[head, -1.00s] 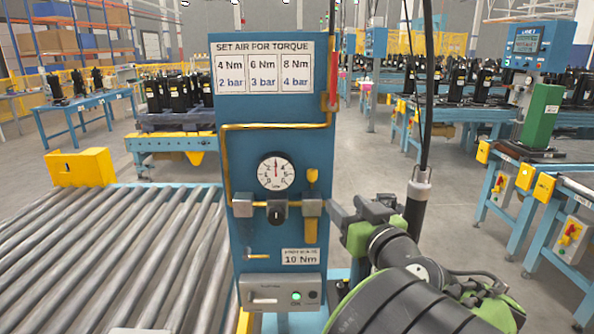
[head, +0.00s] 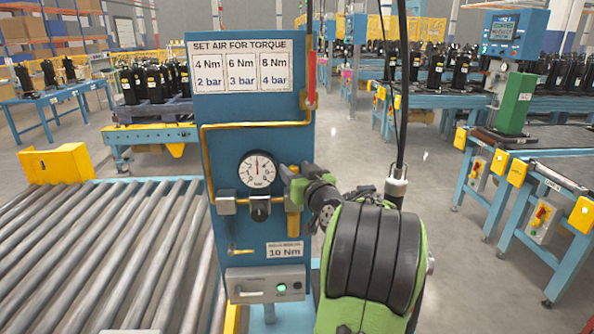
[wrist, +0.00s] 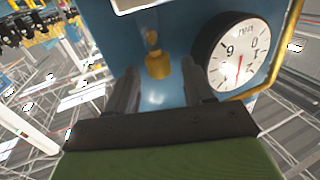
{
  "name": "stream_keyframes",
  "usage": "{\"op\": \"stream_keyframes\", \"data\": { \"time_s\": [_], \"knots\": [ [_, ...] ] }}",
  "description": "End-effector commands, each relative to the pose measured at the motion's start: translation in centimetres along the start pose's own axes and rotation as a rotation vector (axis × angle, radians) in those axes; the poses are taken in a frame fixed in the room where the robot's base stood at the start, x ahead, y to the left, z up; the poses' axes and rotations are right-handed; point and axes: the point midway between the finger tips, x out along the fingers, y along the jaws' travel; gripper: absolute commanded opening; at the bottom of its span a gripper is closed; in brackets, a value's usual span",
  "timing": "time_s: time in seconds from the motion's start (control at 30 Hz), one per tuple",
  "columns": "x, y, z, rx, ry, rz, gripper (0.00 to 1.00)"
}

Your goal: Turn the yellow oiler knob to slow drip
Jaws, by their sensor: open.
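The yellow oiler knob (wrist: 158,66) shows in the wrist view against the blue panel, with a narrower amber part beside it. My gripper (wrist: 159,76) has its two dark fingers apart, one on each side of the knob in the picture. I see no contact, and the depth between tips and knob is hard to judge.
The round gauge (head: 257,169) is close by on the blue panel (head: 222,110); it also shows in the wrist view (wrist: 236,55). A black regulator knob (head: 260,208) sits below it. A yellow pipe (head: 204,160) runs around them. A roller conveyor (head: 110,250) lies left.

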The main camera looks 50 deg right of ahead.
Motion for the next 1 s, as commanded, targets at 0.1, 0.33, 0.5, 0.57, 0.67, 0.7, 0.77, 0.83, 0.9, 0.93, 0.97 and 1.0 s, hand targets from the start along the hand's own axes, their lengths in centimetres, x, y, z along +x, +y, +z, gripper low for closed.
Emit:
{"op": "stream_keyframes", "data": {
  "time_s": [0.1,0.33,0.5,0.57,0.67,0.7,0.77,0.83,0.9,0.93,0.97,1.0],
  "knots": [
    [-0.03,0.00,0.03,0.000,-0.001,0.000,0.47],
    [-0.06,0.01,0.04,0.000,-0.001,0.000,0.12],
    [-0.06,-0.01,0.03,0.000,-0.001,0.000,0.00],
    [-0.06,-0.05,0.03,0.000,-0.001,0.003,0.00],
    [-0.05,-0.13,0.01,0.000,-0.001,0.017,0.00],
    [-0.05,-0.19,0.00,0.001,0.000,0.026,0.00],
    [-0.04,-0.33,-0.04,0.000,0.001,0.045,0.00],
    [-0.03,-0.45,-0.08,0.000,0.002,0.075,0.00],
    [-0.03,-0.58,-0.10,-0.001,0.003,0.112,0.00],
    [-0.02,-0.66,-0.14,0.000,0.004,0.129,0.00],
    [-0.02,-0.68,-0.14,-0.001,0.004,0.148,0.00],
    [0.00,-0.78,-0.12,-0.001,0.004,0.173,0.00]
  ]
}}
